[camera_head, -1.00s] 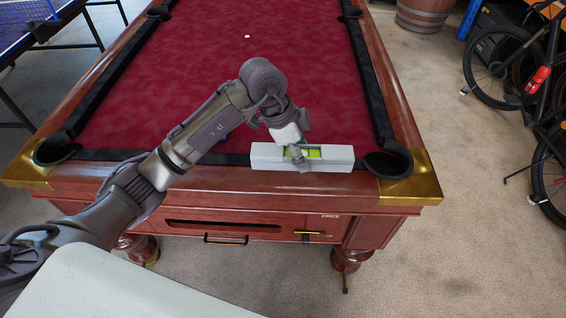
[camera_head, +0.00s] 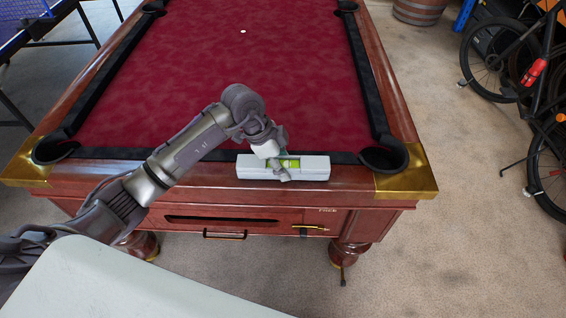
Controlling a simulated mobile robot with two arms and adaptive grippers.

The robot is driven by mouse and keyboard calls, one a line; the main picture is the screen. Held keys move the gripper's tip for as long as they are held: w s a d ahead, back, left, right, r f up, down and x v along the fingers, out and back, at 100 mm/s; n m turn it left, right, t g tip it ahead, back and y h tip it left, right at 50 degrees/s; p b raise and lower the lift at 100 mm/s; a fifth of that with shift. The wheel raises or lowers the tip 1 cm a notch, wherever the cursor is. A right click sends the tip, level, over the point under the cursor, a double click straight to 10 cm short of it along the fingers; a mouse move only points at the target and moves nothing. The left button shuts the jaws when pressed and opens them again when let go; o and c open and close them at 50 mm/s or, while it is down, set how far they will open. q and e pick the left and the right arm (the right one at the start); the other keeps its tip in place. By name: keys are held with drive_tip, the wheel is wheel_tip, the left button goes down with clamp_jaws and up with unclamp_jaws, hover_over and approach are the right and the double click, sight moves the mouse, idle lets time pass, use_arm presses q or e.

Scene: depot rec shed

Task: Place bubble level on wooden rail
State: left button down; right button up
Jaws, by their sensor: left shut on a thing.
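The bubble level (camera_head: 312,168) is a light grey bar with a yellow-green vial in its middle. It lies lengthwise along the near wooden rail (camera_head: 345,184) of the pool table, left of the near right corner pocket. I cannot tell whether it touches the rail or is just above it. My left gripper (camera_head: 281,172) is shut on the middle of the level, with a finger over its near side. The fingers hide part of the vial. My right gripper is not in view.
The red cloth (camera_head: 240,80) is clear apart from a white ball (camera_head: 243,31) far back. Black pockets sit at the corners, the near right one (camera_head: 385,156) with a brass corner plate (camera_head: 407,182). A bicycle (camera_head: 530,90) stands at right.

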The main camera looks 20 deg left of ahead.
use_arm(q)
drive_tip(key=c, duration=0.5)
unclamp_jaws()
drive_tip(key=shift+c, duration=0.2)
drive_tip(key=v, duration=1.2)
drive_tip(key=shift+b, duration=0.35)
drive_tip(key=shift+r, duration=0.1)
